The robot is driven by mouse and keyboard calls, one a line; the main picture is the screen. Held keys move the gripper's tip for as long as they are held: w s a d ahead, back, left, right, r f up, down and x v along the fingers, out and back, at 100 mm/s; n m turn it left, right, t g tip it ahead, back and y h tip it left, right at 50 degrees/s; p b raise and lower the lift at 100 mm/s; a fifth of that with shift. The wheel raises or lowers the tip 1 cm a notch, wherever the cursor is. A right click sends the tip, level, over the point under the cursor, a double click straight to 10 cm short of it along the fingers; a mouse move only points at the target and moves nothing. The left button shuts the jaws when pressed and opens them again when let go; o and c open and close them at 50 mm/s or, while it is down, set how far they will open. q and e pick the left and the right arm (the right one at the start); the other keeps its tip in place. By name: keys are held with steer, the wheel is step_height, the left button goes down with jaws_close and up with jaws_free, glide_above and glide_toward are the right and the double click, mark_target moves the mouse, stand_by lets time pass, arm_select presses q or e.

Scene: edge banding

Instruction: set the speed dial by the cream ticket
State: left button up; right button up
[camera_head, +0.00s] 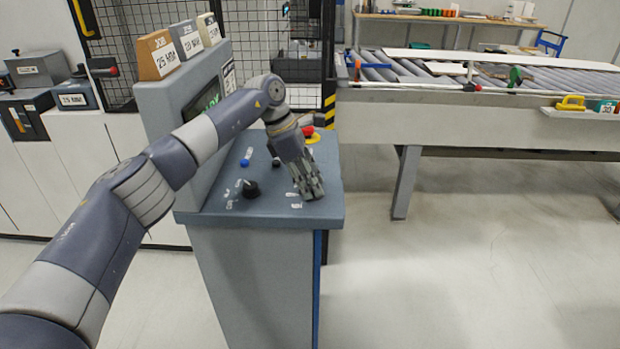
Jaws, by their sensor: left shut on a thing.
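The cream ticket (209,30) stands at the right end of a row of three tickets on top of the machine's console; its print is too small to read surely. My left gripper (312,195) points down at the right part of the sloping control panel (270,211). It is shut on what appears to be the speed dial, which the fingers hide. Small white marks show on the panel beside the fingers. A black knob (251,188) with white marks around it stands to the left, apart from the gripper. My right gripper is not in view.
An orange ticket (154,56) and a grey ticket (186,40) stand beside the cream one. A blue button (245,162) and a red stop button (307,131) are on the panel. A roller table (440,108) stands at the right, with clear floor in front.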

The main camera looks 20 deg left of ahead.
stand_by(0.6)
arm_select(q)
steer(key=o, duration=1.1)
steer(key=shift+a+r, duration=0.1)
steer(key=shift+r, duration=0.1)
steer(key=v, duration=1.1)
steer(key=shift+w+a+r, duration=0.1)
steer(key=shift+r, duration=0.2)
steer(key=shift+f, duration=0.1)
